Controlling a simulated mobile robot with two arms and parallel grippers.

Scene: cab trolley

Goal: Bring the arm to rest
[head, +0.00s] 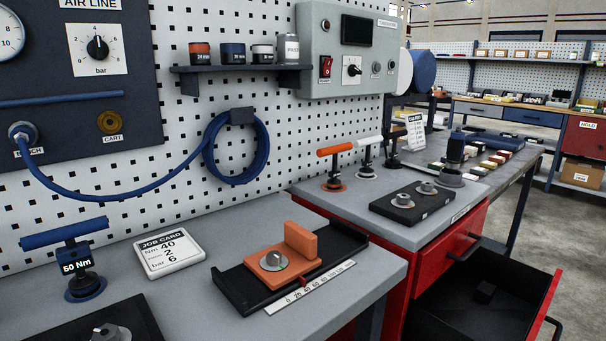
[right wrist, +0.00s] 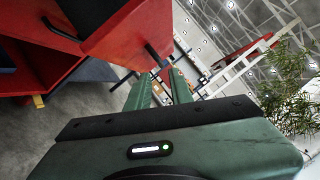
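My right gripper (right wrist: 161,83) shows in the right wrist view with its two green fingers apart and nothing seen between them but background. The red drawer front (right wrist: 130,35) is just beyond the fingertips, with its dark handle (right wrist: 152,56) close to them; I cannot tell if they touch. In the head view the lower red drawer (head: 548,300) stands pulled open, with its handle (head: 552,328) at the bottom right. Neither gripper shows in the head view, and my left gripper is in no view.
The trolley top (head: 370,215) holds a black block with knobs (head: 410,203) and upright tools. The bench (head: 210,225) at left bears a black tray (head: 230,293) with an orange fixture (head: 275,262) and a job card (head: 168,253). Grey floor (head: 535,225) is open at right.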

